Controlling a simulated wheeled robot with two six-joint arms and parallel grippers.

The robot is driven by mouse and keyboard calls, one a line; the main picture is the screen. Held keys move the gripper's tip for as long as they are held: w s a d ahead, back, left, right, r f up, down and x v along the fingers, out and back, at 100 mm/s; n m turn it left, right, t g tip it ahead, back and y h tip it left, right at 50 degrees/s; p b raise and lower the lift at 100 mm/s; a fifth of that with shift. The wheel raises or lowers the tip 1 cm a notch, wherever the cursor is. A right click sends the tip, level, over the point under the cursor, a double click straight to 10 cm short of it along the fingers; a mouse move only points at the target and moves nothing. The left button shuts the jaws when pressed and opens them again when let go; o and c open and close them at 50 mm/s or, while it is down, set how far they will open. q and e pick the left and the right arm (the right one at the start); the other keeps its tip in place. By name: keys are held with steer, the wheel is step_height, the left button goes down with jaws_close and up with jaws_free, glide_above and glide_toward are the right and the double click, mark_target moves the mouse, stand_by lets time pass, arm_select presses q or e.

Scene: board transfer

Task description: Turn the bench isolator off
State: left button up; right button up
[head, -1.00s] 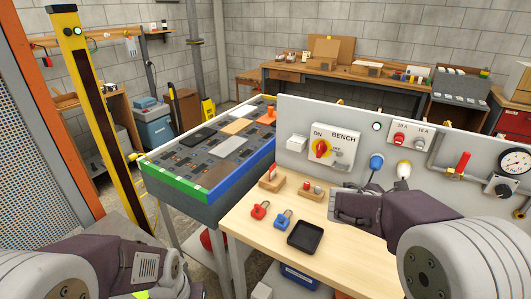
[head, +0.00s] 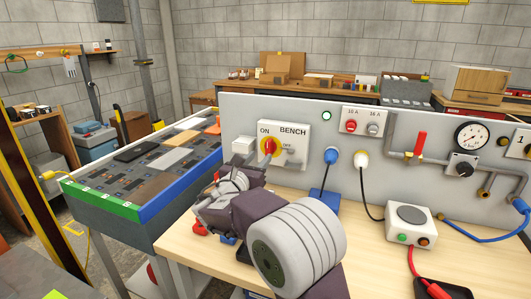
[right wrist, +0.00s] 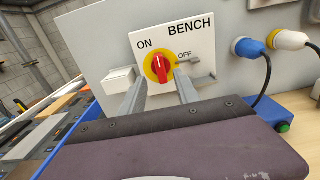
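The bench isolator is a red handle on a yellow disc (head: 269,147), on a white plate (head: 298,133) marked BENCH on the upright grey panel. ON is printed at its upper left and OFF to its right. In the right wrist view the red handle (right wrist: 159,68) stands nearly upright, its top towards the ON side. A grey metal piece (right wrist: 188,63) sits by OFF. My right gripper (head: 238,178) is below and in front of the plate. In the wrist view its two fingers (right wrist: 158,95) are apart with nothing between them. My left gripper is not in view.
A green lamp (head: 326,115) and a red and grey switch plate (head: 363,121) are right of the isolator. A white box (head: 243,146) is close on the left.

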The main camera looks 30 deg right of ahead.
mark_target(267, 149)
steer(key=x, duration=0.7)
steer(key=shift+w+d, duration=0.1)
steer(key=shift+w, duration=0.05)
jaws_close()
